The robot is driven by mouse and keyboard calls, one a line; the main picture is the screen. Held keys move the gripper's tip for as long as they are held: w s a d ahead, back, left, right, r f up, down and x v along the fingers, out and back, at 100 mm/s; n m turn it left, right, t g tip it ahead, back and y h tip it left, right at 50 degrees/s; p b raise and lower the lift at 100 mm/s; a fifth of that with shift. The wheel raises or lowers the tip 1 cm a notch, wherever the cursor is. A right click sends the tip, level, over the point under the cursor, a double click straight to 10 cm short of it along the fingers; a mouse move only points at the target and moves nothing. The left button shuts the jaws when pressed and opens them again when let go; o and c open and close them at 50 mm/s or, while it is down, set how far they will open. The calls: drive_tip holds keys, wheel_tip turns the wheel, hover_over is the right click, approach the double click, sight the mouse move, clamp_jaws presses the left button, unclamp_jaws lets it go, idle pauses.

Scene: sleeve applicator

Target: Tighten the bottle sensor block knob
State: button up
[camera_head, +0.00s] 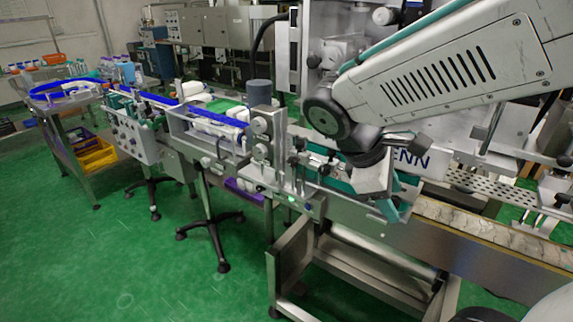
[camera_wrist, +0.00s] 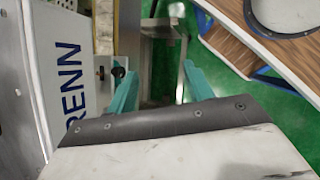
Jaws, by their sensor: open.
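A small dark knob (camera_wrist: 118,72) shows in the wrist view, close to the tip of my left-hand finger. I cannot tell whether it touches that finger, or whether it is the bottle sensor block knob. In the head view several knobs and clamps sit along the conveyor left of my arm, including a round grey knob (camera_head: 261,125). My gripper (camera_wrist: 160,75) is open, with two teal fingers spread apart and nothing seen between them. In the head view my gripper (camera_head: 398,200) is beside the machine's front rail, partly hidden by my wrist.
A white panel with blue lettering (camera_wrist: 70,85) stands left of my gripper in the wrist view. The conveyor (camera_head: 215,115) runs to the back left in the head view. A metal stand (camera_head: 340,265) is below my gripper. Green floor (camera_head: 120,260) is open at left.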

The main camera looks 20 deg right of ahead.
drive_tip(key=w+f+n+h, duration=0.1)
drive_tip(key=w+n+h, duration=0.3)
drive_tip(key=w+n, duration=0.25)
drive_tip(key=n+t+h, duration=0.4)
drive_tip(key=n+t, duration=0.8)
drive_tip(key=n, duration=0.8)
approach(291, 163)
drive_tip(key=d, duration=0.1)
drive_tip(key=shift+m, duration=0.25)
drive_tip(key=x, duration=0.8)
drive_tip(key=shift+w, duration=0.3)
drive_tip(key=shift+r, duration=0.1)
drive_tip(key=c, duration=1)
drive_tip(key=shift+o, duration=0.2)
